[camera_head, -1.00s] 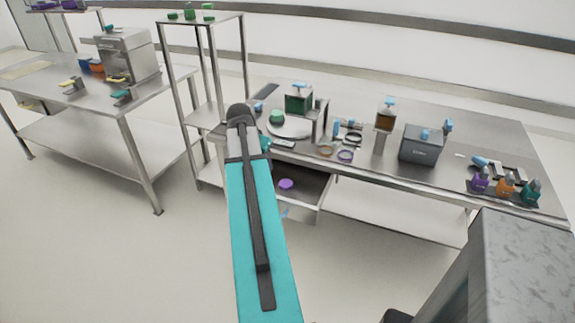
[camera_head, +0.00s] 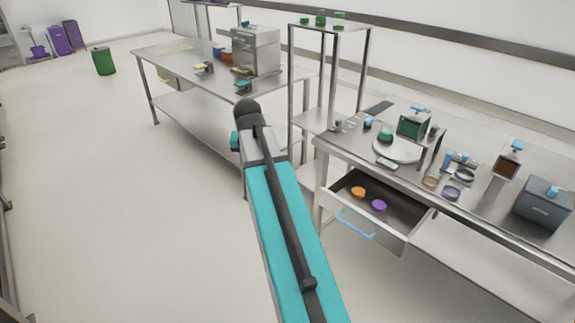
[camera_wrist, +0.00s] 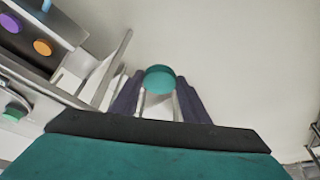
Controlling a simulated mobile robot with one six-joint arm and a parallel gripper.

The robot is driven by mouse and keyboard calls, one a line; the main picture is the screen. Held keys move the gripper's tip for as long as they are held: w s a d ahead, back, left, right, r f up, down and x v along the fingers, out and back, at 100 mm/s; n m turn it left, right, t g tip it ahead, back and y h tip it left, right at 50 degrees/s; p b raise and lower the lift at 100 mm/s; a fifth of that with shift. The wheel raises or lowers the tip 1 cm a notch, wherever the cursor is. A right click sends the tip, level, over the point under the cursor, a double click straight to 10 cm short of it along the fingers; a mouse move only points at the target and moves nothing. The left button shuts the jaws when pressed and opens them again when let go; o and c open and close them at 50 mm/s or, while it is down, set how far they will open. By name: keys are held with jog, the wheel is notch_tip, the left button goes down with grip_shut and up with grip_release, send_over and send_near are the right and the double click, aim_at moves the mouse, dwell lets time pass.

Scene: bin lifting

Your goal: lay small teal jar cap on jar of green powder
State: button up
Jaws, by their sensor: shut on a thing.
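A small round teal jar cap (camera_wrist: 160,80) is between the fingers of my gripper (camera_wrist: 160,92) in the wrist view. The gripper is shut on it and holds it over pale floor. In the head view my arm hides the fingers and the cap. A small green item (camera_head: 385,133) stands on a round white plate on the right-hand table. It may be the jar of green powder, but it is too small to tell. A green item also shows at the left edge of the wrist view (camera_wrist: 15,112).
An open drawer (camera_head: 395,238) below the right-hand table holds an orange cap (camera_head: 358,192) and a purple cap (camera_head: 379,205). A tall rack (camera_head: 291,85) with small green things on top stands between this table and the left table (camera_head: 180,62).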

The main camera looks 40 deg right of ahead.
jog(key=w+a+r+n+y, duration=0.1)
jog(key=w+a+r+n, duration=0.1)
jog(key=a, duration=0.8)
jog(key=w+a+r+n+t+y, duration=0.1)
jog(key=a+n, duration=0.3)
jog(key=a, duration=0.6)
jog(key=w+a+r+n, duration=0.2)
jog(key=a, duration=0.8)
jog(key=shift+w+a+r+n+y, duration=0.2)
jog(key=shift+w+r+n+y, duration=0.15)
jog(key=shift+n+y, duration=0.05)
jog(key=shift+w+t, duration=0.1)
jog(key=shift+t, duration=0.2)
